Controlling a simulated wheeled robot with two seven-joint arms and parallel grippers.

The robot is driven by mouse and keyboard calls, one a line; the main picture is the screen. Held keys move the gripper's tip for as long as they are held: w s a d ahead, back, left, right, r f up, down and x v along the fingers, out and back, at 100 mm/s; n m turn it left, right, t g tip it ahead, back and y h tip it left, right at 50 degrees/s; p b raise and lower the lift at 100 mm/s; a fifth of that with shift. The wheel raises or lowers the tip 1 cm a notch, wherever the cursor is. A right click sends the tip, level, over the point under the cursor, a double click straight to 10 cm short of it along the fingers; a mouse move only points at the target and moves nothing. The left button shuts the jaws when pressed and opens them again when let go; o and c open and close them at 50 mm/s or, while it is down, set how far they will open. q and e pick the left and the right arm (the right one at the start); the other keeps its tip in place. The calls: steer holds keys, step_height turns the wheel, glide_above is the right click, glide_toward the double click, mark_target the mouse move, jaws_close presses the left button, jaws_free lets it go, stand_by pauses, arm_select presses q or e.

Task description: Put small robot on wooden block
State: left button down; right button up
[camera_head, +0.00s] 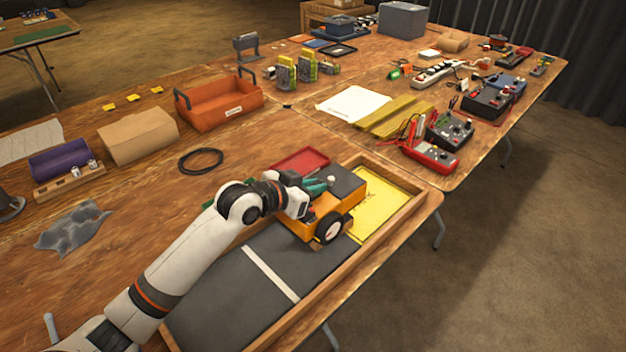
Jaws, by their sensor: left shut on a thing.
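The small robot (352,196) is an orange, boxy vehicle with a dark top and a black wheel with a pale hub. It is over the far right part of a wood-framed tray. My left gripper (308,199) is shut on its left side, and the gripper partly hides that side. I cannot tell whether the wheels touch the tray floor. I cannot pick out the wooden block for certain; a tan, block-like thing (137,137) lies at the far left. My right gripper is not in view.
The tray (386,236) has a dark floor with a white stripe and a yellow sheet (388,200). A red tray (302,161), a black cable ring (201,161) and an orange toolbox (219,103) lie beyond. A red meter (430,156) is at right. Bare tabletop shows left of my arm.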

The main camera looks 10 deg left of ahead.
arm_select(q)
step_height(320, 180, down, 3)
steer(key=shift+r, duration=0.2)
steer(key=shift+f, duration=0.1)
steer(key=shift+f, duration=0.15)
steer(key=c, duration=1.7)
jaws_free()
steer(key=shift+f, duration=0.3)
steer(key=o, duration=0.3)
steer(key=shift+s+r, duration=0.1)
